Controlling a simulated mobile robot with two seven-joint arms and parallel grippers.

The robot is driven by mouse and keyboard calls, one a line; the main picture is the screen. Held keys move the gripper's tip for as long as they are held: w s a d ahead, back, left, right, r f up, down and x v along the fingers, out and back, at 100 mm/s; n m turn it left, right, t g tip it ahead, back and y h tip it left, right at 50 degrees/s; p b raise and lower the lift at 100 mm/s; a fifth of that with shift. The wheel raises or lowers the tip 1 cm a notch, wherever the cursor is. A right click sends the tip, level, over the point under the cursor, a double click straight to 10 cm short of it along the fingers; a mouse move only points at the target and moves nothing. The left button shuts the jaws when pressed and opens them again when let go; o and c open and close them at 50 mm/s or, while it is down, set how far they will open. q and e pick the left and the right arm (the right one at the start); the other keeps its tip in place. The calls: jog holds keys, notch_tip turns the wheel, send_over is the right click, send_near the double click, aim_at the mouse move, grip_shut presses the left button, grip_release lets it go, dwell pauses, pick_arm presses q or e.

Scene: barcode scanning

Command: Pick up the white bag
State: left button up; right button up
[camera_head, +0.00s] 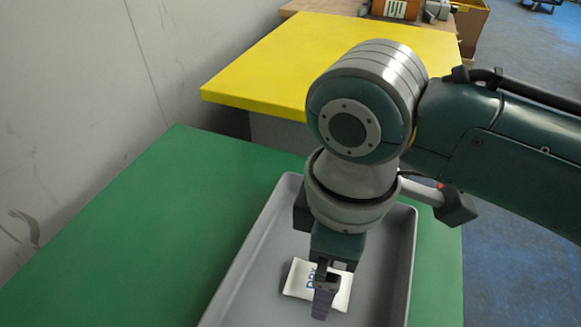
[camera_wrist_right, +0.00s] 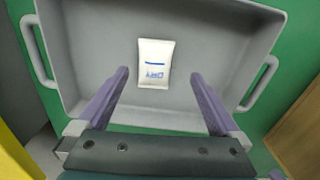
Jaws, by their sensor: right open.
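The white bag (camera_head: 299,279) is small and flat with blue print. It lies on the floor of the grey tray (camera_head: 243,270) in the head view, partly hidden by my gripper. In the right wrist view the white bag (camera_wrist_right: 155,63) lies ahead of the fingertips, between their lines and nearer the left finger. My right gripper (camera_head: 323,298) reaches down over the tray above the bag. In the right wrist view my right gripper (camera_wrist_right: 158,75) is open and empty, its two purple fingers wide apart. The left gripper is not in view.
The tray's walls and handles (camera_wrist_right: 266,85) surround the bag. The tray stands on a green table (camera_head: 130,245), clear to its left. A yellow table (camera_head: 285,55) stands behind, with an orange item (camera_head: 394,9) beyond it. A wall is on the left.

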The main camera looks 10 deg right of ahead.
aim_at(299, 282)
jog(key=f, duration=0.1)
jog(key=f+b, duration=0.1)
jog(key=f, duration=0.1)
jog(key=d+f+b, duration=0.1)
jog(key=shift+w+f, duration=0.2)
jog(key=shift+f, duration=0.6)
jog(key=shift+a, duration=0.1)
jog(key=c, duration=1.5)
jog(key=shift+o, duration=0.2)
jog(key=shift+r, duration=0.15)
